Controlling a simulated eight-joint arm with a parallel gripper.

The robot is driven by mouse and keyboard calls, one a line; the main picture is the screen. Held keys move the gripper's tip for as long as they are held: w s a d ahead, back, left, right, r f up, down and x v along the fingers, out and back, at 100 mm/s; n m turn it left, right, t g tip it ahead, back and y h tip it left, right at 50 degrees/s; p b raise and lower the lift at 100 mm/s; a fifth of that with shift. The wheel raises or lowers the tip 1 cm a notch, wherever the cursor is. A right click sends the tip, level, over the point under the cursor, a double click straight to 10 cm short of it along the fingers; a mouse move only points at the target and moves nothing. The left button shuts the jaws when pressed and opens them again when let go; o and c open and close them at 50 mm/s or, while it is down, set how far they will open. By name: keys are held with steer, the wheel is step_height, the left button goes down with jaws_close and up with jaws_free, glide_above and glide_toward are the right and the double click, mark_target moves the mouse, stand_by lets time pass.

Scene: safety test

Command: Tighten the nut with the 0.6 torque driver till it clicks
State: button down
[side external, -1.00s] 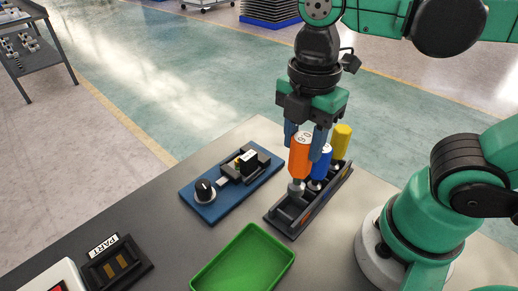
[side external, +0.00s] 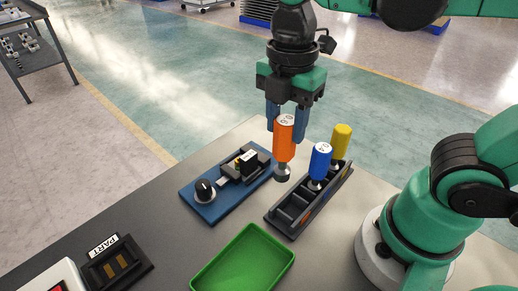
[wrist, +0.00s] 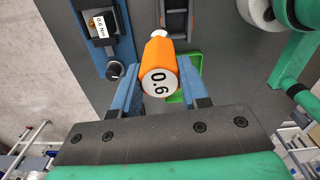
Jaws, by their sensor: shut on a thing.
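My gripper (side external: 275,119) is shut on the orange driver (side external: 285,138) and holds it upright above the table, between the blue fixture and the driver rack. In the wrist view the orange driver (wrist: 157,57) sits between my fingers, its white cap reading 0.6. The blue fixture board (side external: 205,206) carries a black knob (side external: 205,190) and a block with a white label (side external: 249,156). The label reads 0.6 Nm in the wrist view (wrist: 100,24). I cannot make out the nut.
The dark rack (side external: 280,222) holds a blue driver (side external: 320,161) and a yellow driver (side external: 341,141). A green tray (side external: 243,262) lies in front. A black PART holder (side external: 117,263) stands at lower left.

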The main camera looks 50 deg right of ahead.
steer(key=w+d+n, duration=0.2)
steer(key=w+n, duration=0.2)
steer(key=w, duration=0.8)
steer(key=shift+w+a+f, duration=0.1)
steer(key=shift+f, duration=1)
steer(key=shift+a+f, duration=0.1)
steer(key=shift+f, duration=0.95)
steer(key=shift+f, duration=1.05)
steer(key=shift+r+m, duration=0.85)
steer(key=shift+m, duration=2.2)
steer(key=shift+r+m, duration=0.8)
steer(key=shift+m, duration=2.2)
steer(key=shift+r+m, duration=0.85)
steer(key=shift+m, duration=2.2)
